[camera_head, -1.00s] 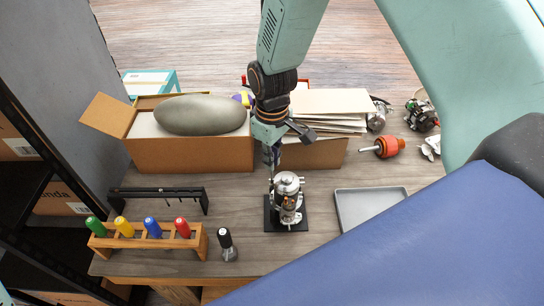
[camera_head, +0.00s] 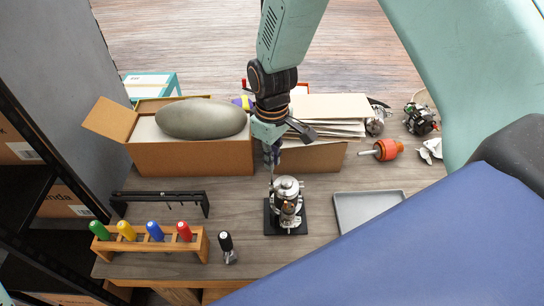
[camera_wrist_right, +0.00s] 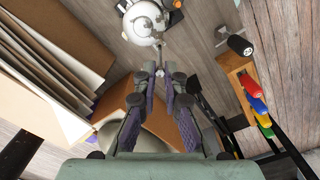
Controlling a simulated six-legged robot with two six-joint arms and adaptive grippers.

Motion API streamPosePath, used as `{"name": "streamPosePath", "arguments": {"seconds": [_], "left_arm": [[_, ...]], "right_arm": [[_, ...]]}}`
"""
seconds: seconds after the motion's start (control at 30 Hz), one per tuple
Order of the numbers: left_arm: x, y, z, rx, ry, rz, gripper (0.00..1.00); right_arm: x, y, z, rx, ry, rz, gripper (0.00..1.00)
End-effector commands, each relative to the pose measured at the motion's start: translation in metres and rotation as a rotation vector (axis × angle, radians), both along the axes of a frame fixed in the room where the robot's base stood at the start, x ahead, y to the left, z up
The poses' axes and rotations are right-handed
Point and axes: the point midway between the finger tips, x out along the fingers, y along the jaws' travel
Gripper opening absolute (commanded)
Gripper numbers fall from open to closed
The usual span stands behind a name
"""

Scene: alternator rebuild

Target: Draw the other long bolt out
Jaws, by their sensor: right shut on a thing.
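The alternator (camera_head: 287,188), a silver round-topped unit, stands upright on a black base plate (camera_head: 270,229) at mid-table. Its round top also shows in the right wrist view (camera_wrist_right: 143,24). My right gripper (camera_head: 272,163) points down just behind and left of it. In the right wrist view its fingertips (camera_wrist_right: 160,77) are closed together around the end of a thin long bolt (camera_wrist_right: 160,58). The bolt's shaft runs toward the alternator's edge; I cannot tell how much of it is still inside. My left gripper is not in view.
A grey tray (camera_head: 365,207) lies right of the alternator. A wooden rack (camera_head: 150,243) of coloured-handled tools and a black-handled tool (camera_head: 226,243) are at front left. A cardboard box (camera_head: 193,158) stands behind. A red-orange part (camera_head: 388,149) lies at right.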

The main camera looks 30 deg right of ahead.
Motion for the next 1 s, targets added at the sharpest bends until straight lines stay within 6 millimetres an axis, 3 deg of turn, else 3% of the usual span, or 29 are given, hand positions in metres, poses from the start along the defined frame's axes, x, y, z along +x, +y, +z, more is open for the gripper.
{"name": "streamPosePath", "arguments": {"seconds": [1.0], "left_arm": [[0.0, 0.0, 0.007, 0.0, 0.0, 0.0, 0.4]], "right_arm": [[0.0, 0.0, 0.021, 0.0, 0.0, 0.0, 0.0]]}}
